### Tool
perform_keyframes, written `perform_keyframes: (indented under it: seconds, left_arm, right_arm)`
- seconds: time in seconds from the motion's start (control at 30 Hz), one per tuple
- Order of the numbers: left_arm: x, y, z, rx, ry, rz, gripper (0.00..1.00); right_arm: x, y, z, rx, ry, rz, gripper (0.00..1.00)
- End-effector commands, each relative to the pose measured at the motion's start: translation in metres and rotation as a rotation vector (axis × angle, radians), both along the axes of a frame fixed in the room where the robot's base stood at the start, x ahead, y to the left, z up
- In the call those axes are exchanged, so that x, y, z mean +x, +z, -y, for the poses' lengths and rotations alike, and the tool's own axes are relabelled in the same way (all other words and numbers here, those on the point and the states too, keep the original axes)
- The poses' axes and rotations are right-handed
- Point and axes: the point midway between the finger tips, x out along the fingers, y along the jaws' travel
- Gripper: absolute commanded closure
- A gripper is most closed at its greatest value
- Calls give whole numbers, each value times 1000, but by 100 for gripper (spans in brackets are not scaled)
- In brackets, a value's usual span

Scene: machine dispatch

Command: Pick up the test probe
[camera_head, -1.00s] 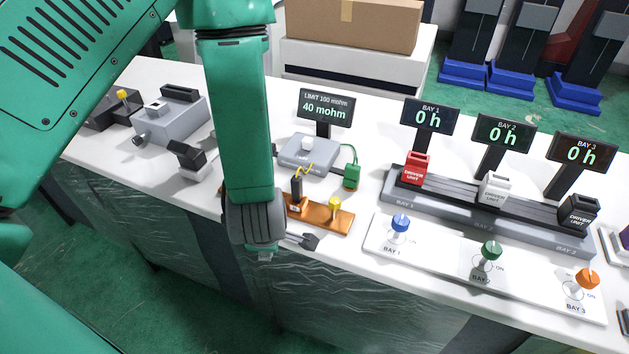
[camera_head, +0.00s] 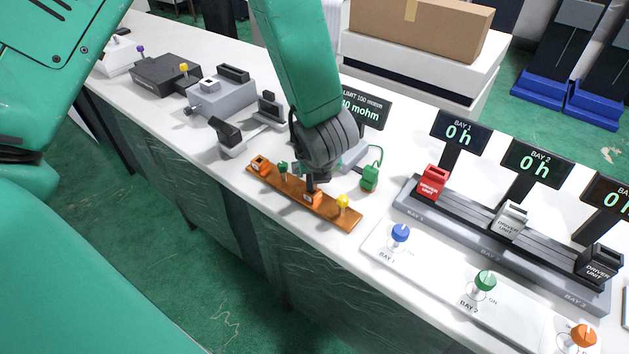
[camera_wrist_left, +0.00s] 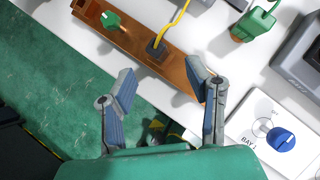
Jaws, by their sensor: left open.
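The test probe appears as a dark block with a yellow cable (camera_wrist_left: 157,49) in the wrist view. It stands on the copper-brown bar (camera_wrist_left: 120,42), ahead of and between my left gripper's fingers (camera_wrist_left: 160,78). The fingers are spread open and do not touch it. In the head view my left gripper (camera_head: 317,168) is over the bar (camera_head: 327,208) and largely hides the probe, whose dark part (camera_head: 311,184) shows just below, behind an orange block. My right gripper is not in view.
A green connector (camera_head: 370,178) is close on the right. The bay rail (camera_head: 470,234) and switch panel (camera_head: 440,277) lie further right.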

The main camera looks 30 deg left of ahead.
Motion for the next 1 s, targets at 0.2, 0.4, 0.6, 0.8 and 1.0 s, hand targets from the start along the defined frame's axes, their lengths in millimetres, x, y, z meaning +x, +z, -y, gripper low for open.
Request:
perform_keyframes:
  seconds: [0.2,0.4,0.6,0.8,1.0]
  left_arm:
    - [6,-13,-5,3,-2,0,56]
    - [21,-33,-17,6,-2,-2,56]
    - [30,-52,-24,3,-2,-1,56]
    - [30,-53,-25,3,-3,0,56]
    - [30,-53,-25,3,-1,0,100]
  right_arm:
    - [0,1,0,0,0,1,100]
    - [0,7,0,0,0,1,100]
    - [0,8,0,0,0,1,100]
    - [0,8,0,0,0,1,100]
    - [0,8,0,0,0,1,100]
